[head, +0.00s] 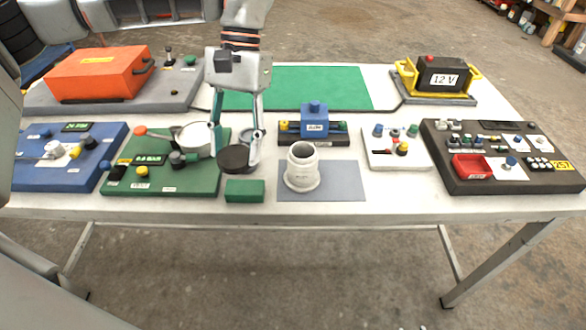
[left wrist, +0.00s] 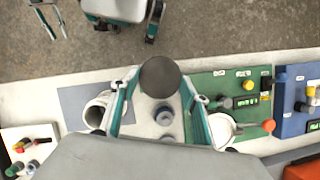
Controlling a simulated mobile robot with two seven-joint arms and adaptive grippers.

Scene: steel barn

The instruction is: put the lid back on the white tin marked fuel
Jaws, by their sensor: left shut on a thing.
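A white tin (head: 302,170) stands upright and open-topped on a grey mat (head: 343,182) near the table's front edge. Its marking cannot be read. The tin also shows in the left wrist view (left wrist: 97,112). My left gripper (head: 238,150) is shut on a dark round lid (head: 234,160), left of the tin and apart from it. In the left wrist view the lid (left wrist: 160,77) sits between the fingertips. My right gripper (left wrist: 56,28) appears small at the top left of that view, its fingers apart and empty, away from the table.
A green block (head: 245,191) lies below the lid, left of the mat. A green panel (head: 190,180) with a white pan and knobs is at left. A blue device (head: 314,120) stands behind the tin. A white switch panel (head: 395,158) is at right. The mat's right part is bare.

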